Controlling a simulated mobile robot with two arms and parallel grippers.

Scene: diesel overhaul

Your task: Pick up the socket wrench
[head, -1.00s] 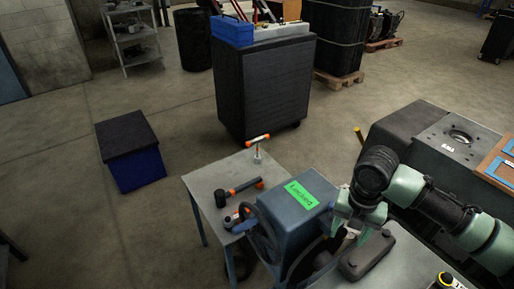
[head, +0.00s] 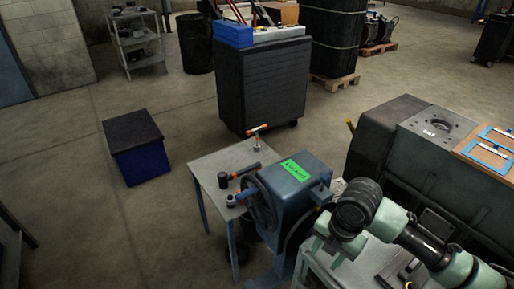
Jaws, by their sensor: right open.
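A T-shaped tool (head: 257,136) with orange handle ends and a metal shaft stands upright at the back corner of the small grey table; it looks like the socket wrench. A black-headed hammer (head: 223,180) with orange on its handle lies nearer the front. Another small blue and orange tool (head: 237,198) lies at the front edge, partly hidden by the blue machine's wheel. My right gripper (head: 333,250) is open and appears empty, right of the blue machine and well away from these tools. My arm hides part of it. My left gripper is out of view.
The blue machine (head: 300,190) with a green label and handwheel stands between my right gripper and the small table (head: 205,165). A dark engine-like block (head: 385,140) is at right. A black tool cabinet (head: 265,85) stands behind. The floor at left is open around a blue box (head: 138,160).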

